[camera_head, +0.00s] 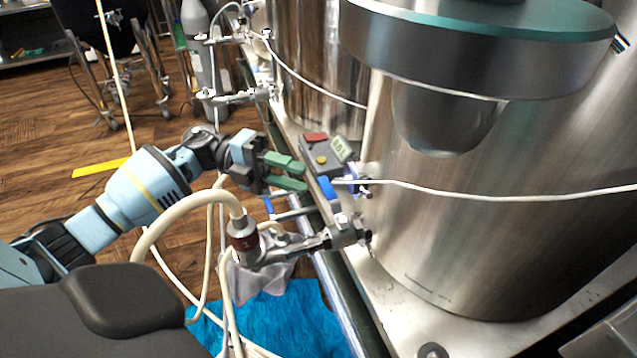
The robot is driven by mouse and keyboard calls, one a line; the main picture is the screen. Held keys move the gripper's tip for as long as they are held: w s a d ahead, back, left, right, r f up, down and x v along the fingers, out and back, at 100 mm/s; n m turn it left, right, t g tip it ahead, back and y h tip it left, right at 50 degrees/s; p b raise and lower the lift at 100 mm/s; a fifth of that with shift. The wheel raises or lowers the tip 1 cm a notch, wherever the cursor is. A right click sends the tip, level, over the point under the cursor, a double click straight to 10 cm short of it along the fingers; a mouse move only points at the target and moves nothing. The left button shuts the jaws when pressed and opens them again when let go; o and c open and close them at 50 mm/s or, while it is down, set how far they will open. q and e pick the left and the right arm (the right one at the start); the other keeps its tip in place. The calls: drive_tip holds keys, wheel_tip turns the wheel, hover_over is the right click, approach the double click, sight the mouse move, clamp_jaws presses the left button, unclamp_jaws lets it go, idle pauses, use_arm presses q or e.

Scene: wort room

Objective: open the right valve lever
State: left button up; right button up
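My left gripper (304,176) reaches in from the left, its two green fingers apart with an empty gap between them. A small blue lever-like piece (327,188) is just right of the fingertips, beside the steel tank; I cannot tell whether they touch. More blue shows right of it, next to a metal fitting (363,182). Another blue piece (268,205) is below the gripper, partly hidden. I cannot tell for certain which is the right valve lever. A steel valve fitting (345,232) with a hose connection is below. My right gripper is not in view.
A large steel tank (450,240) fills the right. A grey box with a small display (341,149) sits just beyond the fingers. A thick cream hose (180,212) curves below my arm, and a white cable (480,194) crosses the tank. A blue cloth (285,325) lies below.

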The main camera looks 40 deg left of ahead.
sight(332, 201)
use_arm(q)
drive_tip(key=shift+b+x, duration=0.3)
drive_tip(key=shift+x, duration=2.3)
clamp_jaws()
